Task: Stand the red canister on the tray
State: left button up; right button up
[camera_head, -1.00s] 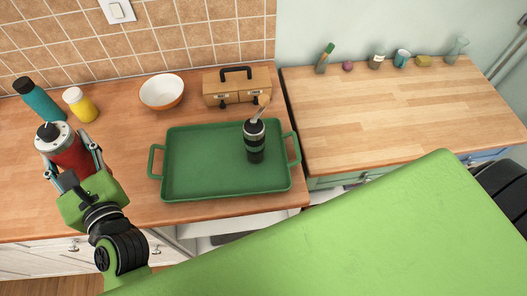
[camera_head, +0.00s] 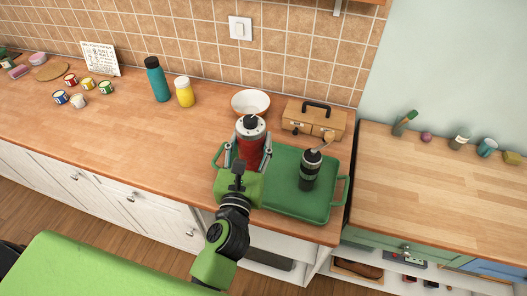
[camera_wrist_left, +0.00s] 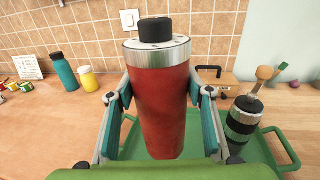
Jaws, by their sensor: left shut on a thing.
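The red canister (camera_head: 250,150) has a silver collar and a black cap. My left gripper (camera_head: 249,158) is shut on it and holds it upright. In the left wrist view the canister (camera_wrist_left: 160,105) stands between the two fingers (camera_wrist_left: 160,100). In the head view it appears over the left part of the green tray (camera_head: 297,209); whether its base touches the tray cannot be told, as my gripper hides it. My right gripper is not in view.
A white-and-orange bowl (camera_head: 251,102) and a wooden box (camera_head: 314,120) with a black handle stand behind the tray. A teal bottle (camera_head: 157,80) and a yellow bottle (camera_head: 184,92) stand further left. Small paint pots (camera_head: 88,84) lie beyond them. The counter's left front is clear.

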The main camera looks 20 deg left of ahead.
pick_arm(q)
jog(key=w+f+b, duration=0.7)
jog(key=f+b, duration=0.1)
jog(key=f, duration=0.1)
jog(key=shift+a+f+b, duration=0.2)
jog(key=shift+f+b, duration=0.15)
jog(key=shift+b, duration=0.05)
jog(key=shift+f, duration=0.15)
jog(key=o, duration=1.4)
jog(key=shift+f, duration=0.1)
jog(key=shift+c, duration=0.2)
